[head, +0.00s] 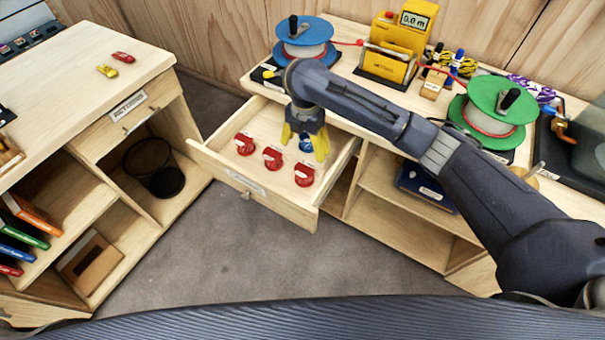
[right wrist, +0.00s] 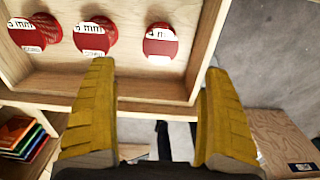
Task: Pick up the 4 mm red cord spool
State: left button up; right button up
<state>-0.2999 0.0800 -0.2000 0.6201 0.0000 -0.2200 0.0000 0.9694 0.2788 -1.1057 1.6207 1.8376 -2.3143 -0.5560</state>
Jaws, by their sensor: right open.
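Three red cord spools lie in a row in the open drawer (head: 212,157): one at the left (head: 244,144), one in the middle (head: 272,157) and one at the right (head: 304,175). The right wrist view shows the same left (right wrist: 27,35), middle (right wrist: 95,36) and right (right wrist: 160,44) spools with "mm" labels. My right gripper (head: 304,142) is over the drawer, pointing down, behind the row. Its yellow fingers (right wrist: 160,110) are apart, with no red spool between them. My left gripper is out of view.
Drawer walls surround the spools. A blue reel (head: 305,30), yellow meter (head: 395,45) and green reel (head: 497,105) stand on the bench behind. A mesh bin (head: 152,165) stands left; carpet is clear in front.

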aim_at(304, 173)
jog(key=shift+f, duration=6.9)
jog(key=c, duration=1.4)
